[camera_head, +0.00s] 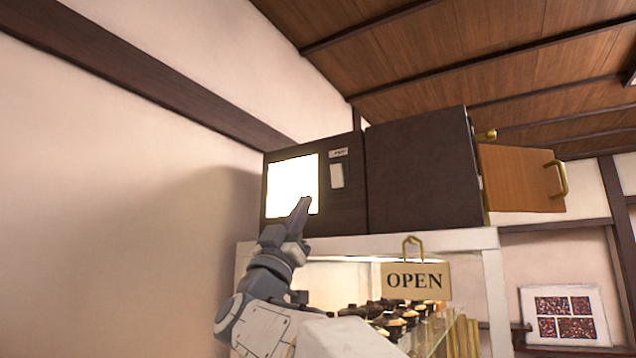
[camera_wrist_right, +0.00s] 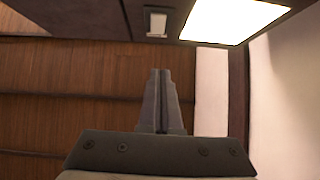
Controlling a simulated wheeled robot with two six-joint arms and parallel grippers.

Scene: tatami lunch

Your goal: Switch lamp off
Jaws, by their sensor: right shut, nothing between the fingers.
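The lamp (camera_head: 291,188) is a bright, glowing white square panel set in a dark cabinet front. It also glows at the top right of the right wrist view (camera_wrist_right: 232,18). A pale rocker switch (camera_head: 337,176) in a dark plate sits just right of the lamp, under a small label; it shows at the top of the wrist view (camera_wrist_right: 157,22). My right gripper (camera_head: 303,203) is shut and empty, pointing up in front of the lamp's lower right corner, below and left of the switch. In the wrist view its closed fingers (camera_wrist_right: 161,75) appear apart from the switch. My left gripper is out of view.
A dark box (camera_head: 420,172) stands right of the lamp cabinet, with an open wooden door (camera_head: 522,180) beside it. Below, a white frame (camera_head: 440,241) carries an OPEN sign (camera_head: 415,281) above several dark lidded pots (camera_head: 394,322). A plain wall (camera_head: 120,200) lies to the left.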

